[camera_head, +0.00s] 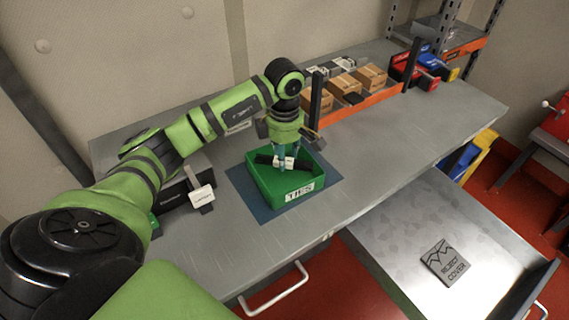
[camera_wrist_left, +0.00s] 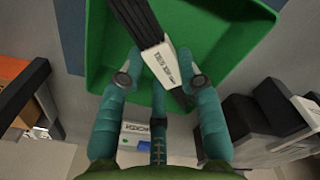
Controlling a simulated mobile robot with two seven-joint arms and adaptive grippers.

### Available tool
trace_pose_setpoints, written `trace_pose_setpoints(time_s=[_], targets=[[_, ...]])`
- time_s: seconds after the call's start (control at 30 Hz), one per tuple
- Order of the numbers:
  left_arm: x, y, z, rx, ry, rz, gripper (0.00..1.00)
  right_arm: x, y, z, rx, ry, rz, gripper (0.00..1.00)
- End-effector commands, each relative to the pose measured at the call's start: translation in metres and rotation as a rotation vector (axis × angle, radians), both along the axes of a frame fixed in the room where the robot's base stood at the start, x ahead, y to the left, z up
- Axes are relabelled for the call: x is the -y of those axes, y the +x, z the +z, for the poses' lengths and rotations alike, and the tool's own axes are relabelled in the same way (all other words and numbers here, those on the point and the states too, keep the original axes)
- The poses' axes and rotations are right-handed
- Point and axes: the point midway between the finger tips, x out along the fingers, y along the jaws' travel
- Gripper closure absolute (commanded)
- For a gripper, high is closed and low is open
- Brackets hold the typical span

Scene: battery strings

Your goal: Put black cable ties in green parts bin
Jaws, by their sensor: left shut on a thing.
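The green parts bin (camera_head: 264,189), labelled TIES, stands on a blue mat (camera_head: 240,184) on the workbench. Its inside fills much of the left wrist view (camera_wrist_left: 236,32). My left gripper (camera_head: 282,168) reaches down over the bin. It is shut on the black cable ties (camera_head: 264,158), a bundle with a white label band. In the left wrist view the teal fingers (camera_wrist_left: 158,82) close around the bundle (camera_wrist_left: 140,20) near its label. The bundle is over the bin's inside; whether it touches the floor I cannot tell. My right gripper is not in view.
A rack with brown boxes (camera_head: 343,84) stands behind the bin on the right. Red and blue bins (camera_head: 412,68) stand farther right. A black box (camera_head: 174,197) and a small labelled holder (camera_head: 201,197) are left of the bin. An open drawer holds a reject cover plate (camera_head: 445,263).

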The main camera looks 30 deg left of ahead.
Motion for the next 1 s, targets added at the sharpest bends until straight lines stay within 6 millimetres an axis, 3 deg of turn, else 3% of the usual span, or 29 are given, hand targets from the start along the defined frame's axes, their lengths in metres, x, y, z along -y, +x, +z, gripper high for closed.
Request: trace_pose_setpoints(time_s=[0.17, 0.43, 0.8, 0.83, 0.87, 1.0], targets=[[0.000, 0.000, -0.014, -0.001, -0.001, 0.000, 0.92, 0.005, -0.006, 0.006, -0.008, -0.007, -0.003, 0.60], [0.000, 0.000, -0.047, -0.001, -0.002, 0.000, 0.92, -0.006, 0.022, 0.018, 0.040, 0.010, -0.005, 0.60], [0.000, 0.000, -0.054, 0.001, 0.000, -0.001, 0.92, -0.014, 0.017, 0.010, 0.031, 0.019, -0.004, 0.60], [0.000, 0.000, -0.052, 0.001, -0.001, -0.001, 0.53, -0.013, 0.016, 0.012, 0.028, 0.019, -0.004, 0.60], [0.000, 0.000, -0.052, 0.001, -0.001, -0.001, 0.41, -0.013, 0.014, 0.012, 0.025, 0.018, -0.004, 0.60], [0.000, 0.000, -0.051, 0.001, -0.001, -0.002, 0.41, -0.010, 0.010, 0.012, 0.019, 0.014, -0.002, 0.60]])
